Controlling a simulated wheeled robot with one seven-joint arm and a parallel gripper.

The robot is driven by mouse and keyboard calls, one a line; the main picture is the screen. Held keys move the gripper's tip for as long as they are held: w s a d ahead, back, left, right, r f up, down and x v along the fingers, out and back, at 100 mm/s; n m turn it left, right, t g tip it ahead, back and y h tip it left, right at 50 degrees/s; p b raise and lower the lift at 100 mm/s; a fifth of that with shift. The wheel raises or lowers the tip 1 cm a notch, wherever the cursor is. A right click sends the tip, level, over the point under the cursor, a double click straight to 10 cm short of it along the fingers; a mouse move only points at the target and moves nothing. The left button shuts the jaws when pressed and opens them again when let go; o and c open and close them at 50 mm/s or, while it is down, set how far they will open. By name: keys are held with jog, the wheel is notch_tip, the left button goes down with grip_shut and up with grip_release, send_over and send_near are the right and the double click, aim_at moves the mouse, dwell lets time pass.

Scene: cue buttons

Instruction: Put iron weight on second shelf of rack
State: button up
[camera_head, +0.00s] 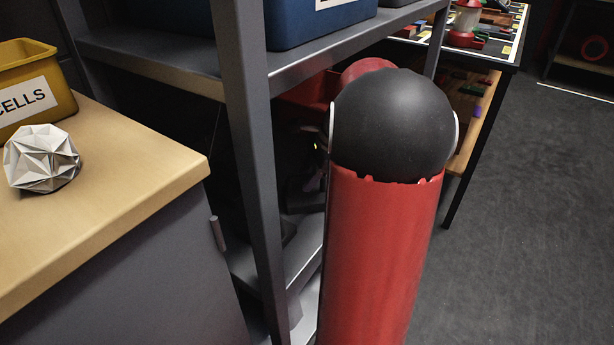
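The rack (252,130) is a grey metal frame with several levels. An upper shelf (170,70) carries blue bins. A lower shelf (305,245) shows in part behind the front post. I cannot make out an iron weight in this view. My arm's red link with a black rounded joint fills the middle and hides part of the rack's right side. Dark parts (305,185) with a small greenish light show in the shade between the shelves. They look like the end of my arm, but the fingertips and anything in them are not discernible.
At left, a wooden-topped cabinet (120,195) holds a yellow bin (35,88) labelled CELLS and a silvery faceted ball (42,157). Blue bins (310,22) stand on the rack. A table (497,52) with small coloured items stands behind at right. The dark floor at right is clear.

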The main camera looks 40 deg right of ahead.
jog(key=v, duration=0.3)
jog(key=shift+s+d+r, duration=0.1)
jog(key=shift+d+r, duration=0.05)
jog(key=shift+r, duration=0.2)
jog(key=s+d, duration=0.7)
jog(key=s, duration=0.2)
jog(key=shift+s+d+r, duration=0.2)
jog(key=shift+s+d, duration=0.1)
